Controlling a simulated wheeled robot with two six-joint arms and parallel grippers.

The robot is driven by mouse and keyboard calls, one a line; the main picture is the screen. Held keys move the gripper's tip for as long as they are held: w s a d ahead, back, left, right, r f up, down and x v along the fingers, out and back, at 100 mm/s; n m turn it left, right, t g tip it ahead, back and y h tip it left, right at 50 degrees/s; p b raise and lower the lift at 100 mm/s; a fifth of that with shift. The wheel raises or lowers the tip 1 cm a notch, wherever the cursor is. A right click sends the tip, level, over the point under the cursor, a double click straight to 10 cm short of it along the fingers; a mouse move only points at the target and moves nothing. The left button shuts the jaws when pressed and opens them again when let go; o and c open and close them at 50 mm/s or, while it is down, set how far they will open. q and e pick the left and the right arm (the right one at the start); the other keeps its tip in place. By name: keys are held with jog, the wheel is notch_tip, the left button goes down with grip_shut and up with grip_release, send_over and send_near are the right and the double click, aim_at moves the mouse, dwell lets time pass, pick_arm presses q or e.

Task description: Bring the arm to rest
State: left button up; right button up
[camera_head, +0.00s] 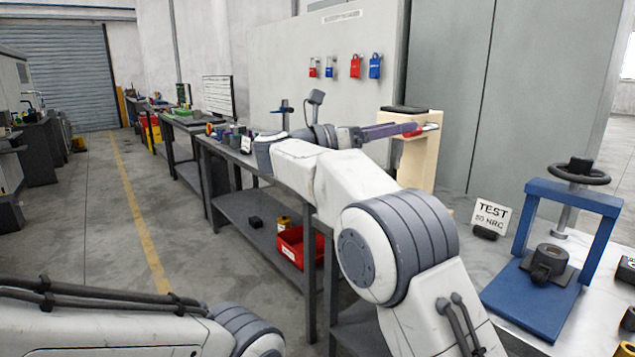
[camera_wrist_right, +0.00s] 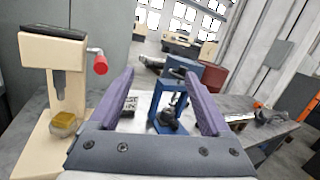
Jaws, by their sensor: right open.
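My right gripper (camera_head: 400,130) reaches away from me across the middle of the head view, in front of a cream bench machine (camera_head: 417,165). In the right wrist view its two purple fingers (camera_wrist_right: 160,74) stand wide apart with nothing between them. That view shows the cream machine (camera_wrist_right: 60,85) with its red-knobbed lever (camera_wrist_right: 100,64) to the left of the fingers, apart from them. A blue press frame (camera_wrist_right: 170,100) stands beyond the gap. My left arm crosses the lower left of the head view; its gripper is out of frame.
The blue press (camera_head: 540,300) with a black handwheel (camera_head: 578,172) and a TEST sign (camera_head: 491,217) stand on the right-hand bench. A dark workbench (camera_head: 250,200) with a red bin (camera_head: 297,247) below runs along the wall. The floor (camera_head: 90,215) at left is clear.

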jog(key=w+n+t+y, duration=0.9)
jog(key=n+t, duration=0.4)
jog(key=n, duration=0.8)
jog(key=s+f+n+g+y, duration=0.25)
jog(key=f+n+y, duration=0.25)
jog(key=f+n, duration=0.5)
jog(key=s+f+n+g+y, duration=0.25)
jog(key=f+n+y, duration=0.25)
jog(key=f+n, duration=0.45)
jog(key=s+d+f+n+g, duration=0.2)
jog(key=s+f+n+g, duration=0.25)
jog(key=s+f, duration=0.75)
jog(key=s+d+f+n+g, duration=0.2)
jog(key=s+f+n+g, duration=0.35)
jog(key=s, duration=1.05)
jog(key=s+a+f+n+g+b, duration=0.2)
jog(key=s+a+f+n+b, duration=0.1)
jog(key=s+a+f+b, duration=0.55)
jog(key=s+a+f+n+g+b, duration=0.1)
jog(key=s+a+f+n+b, duration=0.3)
jog(key=f+b, duration=0.65)
notch_tip(320, 180, up, 40)
jog(key=s+m+p, duration=0.1)
jog(key=p, duration=3.6)
jog(key=shift+s+a+y, duration=0.15)
jog(key=shift+a+y, duration=0.2)
jog(key=shift+y, duration=0.05)
